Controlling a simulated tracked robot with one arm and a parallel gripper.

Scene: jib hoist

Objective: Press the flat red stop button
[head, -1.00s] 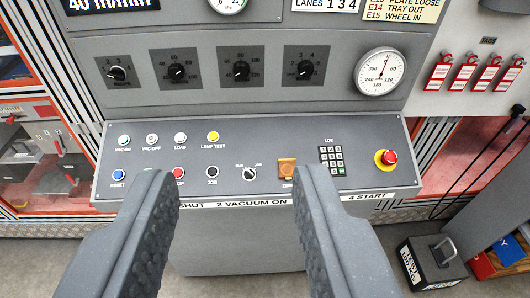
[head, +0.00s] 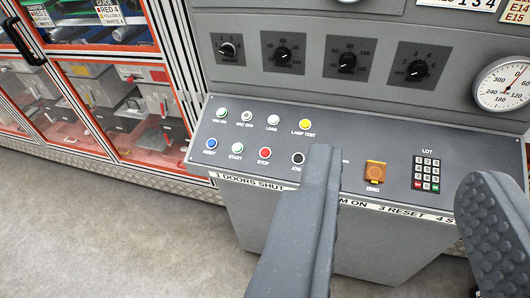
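The flat red stop button (head: 264,154) sits in the lower row of the sloped console panel (head: 330,150), labelled STOP. It lies between the white START button (head: 237,149) and the black JOG button (head: 298,158). My gripper (head: 400,165) is open and empty, its two grey fingers wide apart in front of the console. The left finger is to the right of the stop button and hides the selector knob area. The stop button is fully visible and nothing touches it. The red mushroom button is out of view.
Close to the stop button are the blue RESET button (head: 211,144), a white LOAD button (head: 272,119) and the yellow LAMP TEST button (head: 306,124). An orange ZERO switch (head: 375,172) and a keypad (head: 426,174) lie between my fingers. Open floor (head: 120,220) is at left.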

